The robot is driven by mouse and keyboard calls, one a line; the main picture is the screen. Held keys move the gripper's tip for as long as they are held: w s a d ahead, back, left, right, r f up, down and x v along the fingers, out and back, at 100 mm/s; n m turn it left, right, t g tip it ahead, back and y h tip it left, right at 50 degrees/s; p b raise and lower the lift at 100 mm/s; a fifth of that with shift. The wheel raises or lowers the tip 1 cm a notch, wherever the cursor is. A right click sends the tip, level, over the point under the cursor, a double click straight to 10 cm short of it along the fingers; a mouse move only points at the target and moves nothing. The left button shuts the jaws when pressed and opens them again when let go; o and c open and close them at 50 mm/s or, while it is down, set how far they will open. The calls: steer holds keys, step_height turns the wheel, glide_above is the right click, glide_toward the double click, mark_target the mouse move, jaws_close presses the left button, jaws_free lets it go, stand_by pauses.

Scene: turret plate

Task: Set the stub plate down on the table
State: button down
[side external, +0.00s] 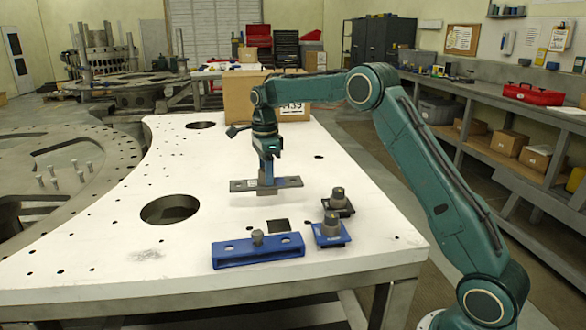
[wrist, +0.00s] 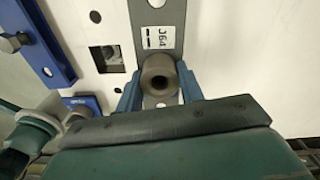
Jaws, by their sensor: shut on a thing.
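The stub plate is a flat grey bar (side external: 289,182) with a round hollow stub at its middle. My gripper (side external: 267,174) is shut on the stub from above, and the bar lies roughly level over the white table (side external: 215,163). A small gap seems to show under the bar, but I cannot tell its height. In the wrist view the blue fingers of my gripper (wrist: 160,84) stand on both sides of the stub. The plate (wrist: 158,14) carries a white label there, and its near end is partly hidden by my gripper.
A blue bar with a bolt (side external: 228,254), a blue square plate with a knob (side external: 341,240) and a dark square plate with a knob (side external: 347,210) lie in front. A square opening (side external: 278,225) and a large round hole (side external: 169,210) cut the tabletop. A cardboard box (side external: 237,100) stands behind.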

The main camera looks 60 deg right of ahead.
steer(key=shift+f, duration=2.1)
steer(key=shift+f, duration=0.1)
steer(key=c, duration=0.9)
jaws_free()
steer(key=shift+f, duration=0.1)
step_height(320, 180, up, 12)
steer(key=shift+r, duration=0.2)
